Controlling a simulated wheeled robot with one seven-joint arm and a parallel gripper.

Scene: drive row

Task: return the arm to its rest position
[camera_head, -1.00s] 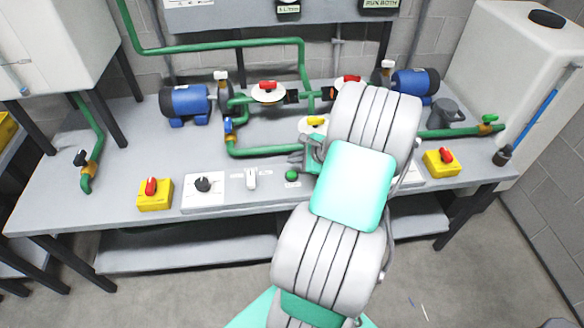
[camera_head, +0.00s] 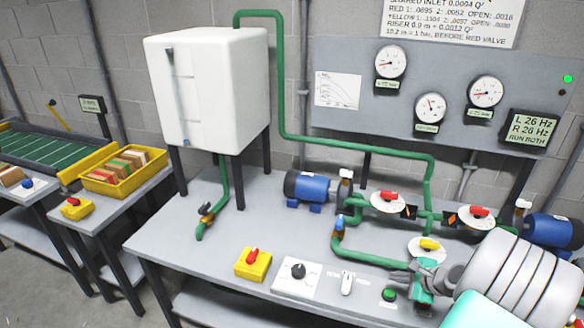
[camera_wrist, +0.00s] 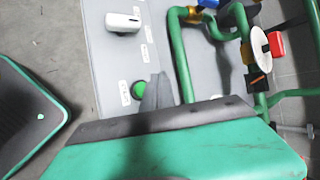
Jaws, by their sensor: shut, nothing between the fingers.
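My arm enters at the lower right of the head view, with grey ribbed links and a teal cover. My gripper (camera_head: 400,276) hangs over the bench (camera_head: 190,255), just behind a green button (camera_head: 389,294) in the picture. In the wrist view my gripper's dark fingers (camera_wrist: 157,92) are together and empty, beside the green button (camera_wrist: 139,90). I cannot tell whether the fingers touch anything. My teal housing fills the lower part of the wrist view and hides what is beneath.
A white switch (camera_head: 347,283), a black knob (camera_head: 298,270) and a red-yellow switch (camera_head: 253,263) lie left. A white tank (camera_head: 212,90) stands farther left.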

